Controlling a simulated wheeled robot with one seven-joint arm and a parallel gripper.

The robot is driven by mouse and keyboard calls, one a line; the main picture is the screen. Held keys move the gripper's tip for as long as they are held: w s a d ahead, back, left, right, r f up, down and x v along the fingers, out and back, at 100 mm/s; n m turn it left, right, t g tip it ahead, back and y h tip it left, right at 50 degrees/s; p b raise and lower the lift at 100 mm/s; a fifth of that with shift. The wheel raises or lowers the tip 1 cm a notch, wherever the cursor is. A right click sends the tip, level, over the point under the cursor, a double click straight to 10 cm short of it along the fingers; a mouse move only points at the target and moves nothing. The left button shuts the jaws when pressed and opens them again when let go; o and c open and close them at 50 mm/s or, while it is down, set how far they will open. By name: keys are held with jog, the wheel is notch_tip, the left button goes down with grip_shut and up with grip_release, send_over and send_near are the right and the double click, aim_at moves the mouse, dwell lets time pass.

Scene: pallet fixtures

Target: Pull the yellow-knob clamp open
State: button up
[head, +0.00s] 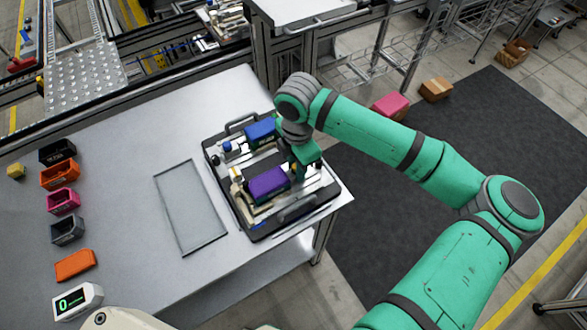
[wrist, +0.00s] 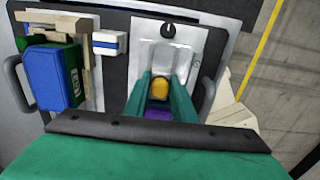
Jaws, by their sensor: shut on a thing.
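The yellow knob (wrist: 159,88) of the clamp shows in the wrist view, between the two green fingers of my gripper (wrist: 161,82). The gripper is shut on it. The clamp's body and arm are mostly hidden by the fingers. A purple block (wrist: 158,115) shows just below the knob; it also lies on the fixture in the head view (head: 268,184). In the head view my gripper (head: 303,168) reaches down at the right side of the black-rimmed pallet fixture (head: 251,231), which lies on the grey table (head: 130,180).
A blue block (head: 260,131) sits at the fixture's far end. A black knob (wrist: 168,29) and a white block with a blue stripe (wrist: 108,42) are near the gripper. Several small bins (head: 63,202) line the table's left.

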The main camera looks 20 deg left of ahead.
jog(key=shift+d, duration=0.1)
jog(key=shift+w+d, duration=0.75)
jog(key=shift+w, duration=0.3)
jog(key=o, duration=0.8)
jog(key=shift+r, duration=0.1)
jog(key=shift+r, duration=3.9)
